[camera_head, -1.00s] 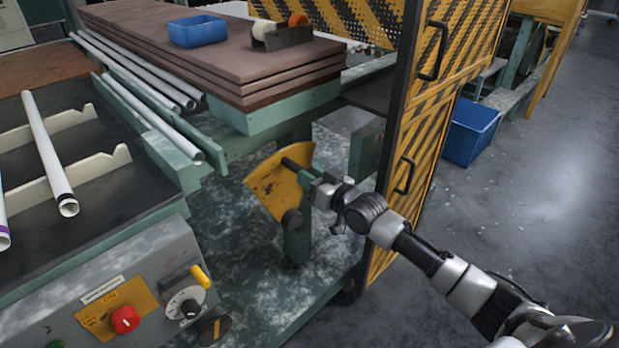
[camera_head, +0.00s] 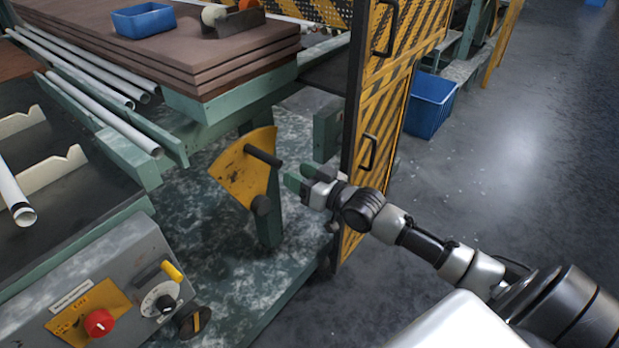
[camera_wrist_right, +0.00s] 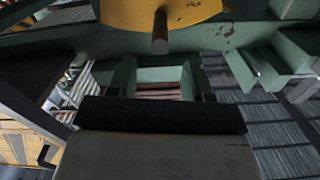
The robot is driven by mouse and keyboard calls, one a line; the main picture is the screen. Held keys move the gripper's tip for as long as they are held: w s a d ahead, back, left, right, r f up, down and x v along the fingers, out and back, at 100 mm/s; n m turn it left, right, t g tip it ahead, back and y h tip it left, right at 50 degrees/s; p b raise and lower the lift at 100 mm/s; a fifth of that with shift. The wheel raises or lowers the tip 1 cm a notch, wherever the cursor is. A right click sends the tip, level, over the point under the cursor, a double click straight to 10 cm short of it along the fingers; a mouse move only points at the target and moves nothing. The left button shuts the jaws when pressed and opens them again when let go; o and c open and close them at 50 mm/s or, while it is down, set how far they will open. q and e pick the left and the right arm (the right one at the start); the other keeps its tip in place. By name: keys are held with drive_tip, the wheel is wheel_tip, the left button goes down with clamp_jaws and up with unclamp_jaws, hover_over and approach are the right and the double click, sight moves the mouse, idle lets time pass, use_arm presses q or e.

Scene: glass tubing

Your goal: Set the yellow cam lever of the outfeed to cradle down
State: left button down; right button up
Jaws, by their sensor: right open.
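In the right wrist view the plate (camera_wrist_right: 190,12) is at the top and the bar (camera_wrist_right: 160,32) points toward the camera. My right gripper (camera_head: 299,178) is open and empty, to the right of the bar and apart from it. Its fingers (camera_wrist_right: 158,80) show below the bar in the wrist view. My left gripper is not in view.
A striped yellow guard panel (camera_head: 375,125) stands just behind my right forearm. A grey control box (camera_head: 110,275) with a red knob is at lower left. Brown stacked boards (camera_head: 200,55) and glass tubes (camera_head: 85,75) lie behind.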

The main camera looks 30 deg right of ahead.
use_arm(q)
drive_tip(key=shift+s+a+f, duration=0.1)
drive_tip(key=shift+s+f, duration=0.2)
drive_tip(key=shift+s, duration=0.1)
use_arm(e)
drive_tip(key=shift+v, duration=1.5)
